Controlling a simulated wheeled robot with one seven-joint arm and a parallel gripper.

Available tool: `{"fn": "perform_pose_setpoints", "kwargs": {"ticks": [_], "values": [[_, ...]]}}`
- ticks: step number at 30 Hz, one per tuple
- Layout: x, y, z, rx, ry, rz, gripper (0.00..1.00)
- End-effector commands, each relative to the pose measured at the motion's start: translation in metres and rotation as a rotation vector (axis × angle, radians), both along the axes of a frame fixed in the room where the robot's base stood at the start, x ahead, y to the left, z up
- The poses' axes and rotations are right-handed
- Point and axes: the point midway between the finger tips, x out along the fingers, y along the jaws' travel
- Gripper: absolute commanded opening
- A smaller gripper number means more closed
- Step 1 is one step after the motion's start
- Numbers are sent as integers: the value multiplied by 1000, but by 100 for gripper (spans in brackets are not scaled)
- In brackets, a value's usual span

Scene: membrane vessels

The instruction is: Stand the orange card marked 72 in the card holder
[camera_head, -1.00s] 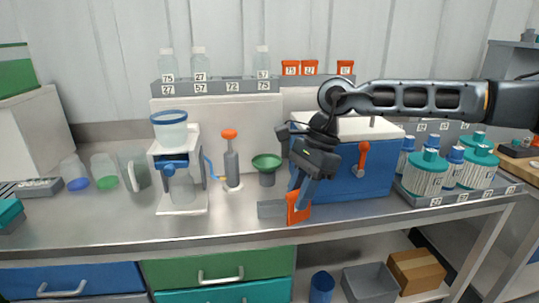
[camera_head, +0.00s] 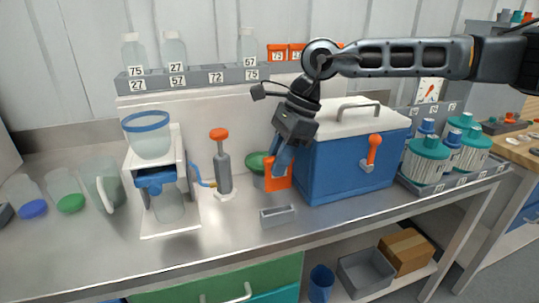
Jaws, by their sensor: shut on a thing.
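My gripper (camera_head: 281,160) is shut on an orange card (camera_head: 270,185) and holds it roughly upright, in front of the left end of the blue cooler box. The number on this card cannot be read, as the fingers cover much of its face. The card holder (camera_head: 278,217) is a small grey slotted block on the bench. Its slot looks empty. The card's lower edge shows a little above the holder in the picture, with a gap of bench between them; the exact depth is hard to tell.
The blue cooler box (camera_head: 350,165) stands close right of my gripper. A green funnel (camera_head: 257,162) and an orange-handled pump (camera_head: 223,170) stand to the left. More orange cards (camera_head: 277,53) are on the back shelf. The bench around the holder is clear.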

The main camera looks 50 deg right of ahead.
Motion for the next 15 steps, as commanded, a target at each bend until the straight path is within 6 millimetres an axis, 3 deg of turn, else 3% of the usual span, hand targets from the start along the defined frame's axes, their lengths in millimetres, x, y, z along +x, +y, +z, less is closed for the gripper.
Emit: {"fn": "perform_pose_setpoints", "kwargs": {"ticks": [15], "values": [[0, 0, -23, 1, 0, 0, 0]]}}
